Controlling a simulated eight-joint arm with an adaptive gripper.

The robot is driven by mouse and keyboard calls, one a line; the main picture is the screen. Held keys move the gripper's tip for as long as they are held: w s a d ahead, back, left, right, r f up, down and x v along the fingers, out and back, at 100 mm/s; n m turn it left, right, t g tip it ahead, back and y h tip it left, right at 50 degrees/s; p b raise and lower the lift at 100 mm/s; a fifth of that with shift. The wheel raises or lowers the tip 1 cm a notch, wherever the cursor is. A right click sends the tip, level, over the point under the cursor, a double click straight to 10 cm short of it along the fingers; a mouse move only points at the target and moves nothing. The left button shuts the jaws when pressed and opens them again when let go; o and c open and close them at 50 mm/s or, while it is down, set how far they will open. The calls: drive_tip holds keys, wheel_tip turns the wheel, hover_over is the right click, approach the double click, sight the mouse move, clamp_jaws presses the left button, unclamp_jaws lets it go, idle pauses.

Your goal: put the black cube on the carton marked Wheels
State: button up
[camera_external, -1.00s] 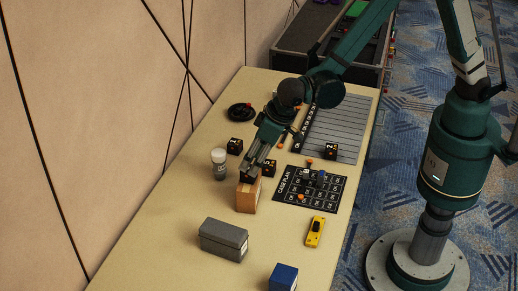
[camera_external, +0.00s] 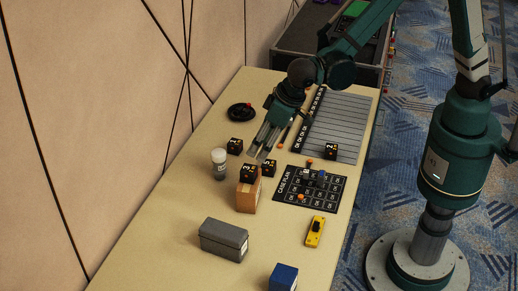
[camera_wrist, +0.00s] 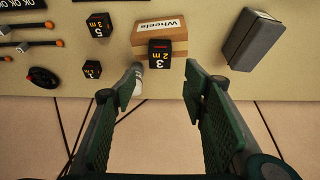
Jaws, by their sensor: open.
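The carton marked Wheels (camera_wrist: 143,28) is a small tan box; it stands on the table in the external view (camera_external: 248,197). In the external view my gripper (camera_external: 263,156) is just above and behind the cube.
Other black cubes (camera_external: 235,146) (camera_external: 269,168) (camera_external: 330,151) stand nearby. A white-capped jar (camera_external: 219,164) is left of the carton. A grey case (camera_external: 224,240), yellow device (camera_external: 315,231) and blue box (camera_external: 283,277) are nearer the front. The table's left front is clear.

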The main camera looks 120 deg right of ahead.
idle(0.5)
drive_tip(key=s+a+r+n+t+y, duration=0.15)
drive_tip(key=s+a+r, duration=0.25)
drive_tip(key=s+r, duration=0.4)
drive_tip(key=s+a+r+n+t, duration=0.1)
drive_tip(key=s+a+r+n, duration=0.2)
drive_tip(key=s+a+r, duration=0.35)
drive_tip(key=s+a+r+n+y, duration=0.1)
drive_tip(key=s+a+n, duration=0.1)
drive_tip(key=s, duration=0.9)
drive_tip(key=s+a+r+n+t, duration=0.1)
drive_tip(key=s+a+r+n, duration=0.1)
drive_tip(key=s, duration=0.9)
drive_tip(key=shift+a+y, duration=0.35)
drive_tip(key=shift+a, duration=0.45)
drive_tip(key=shift+s+f+n+t, duration=0.1)
drive_tip(key=shift+f+n+t, duration=0.05)
drive_tip(key=shift+n+t, duration=0.1)
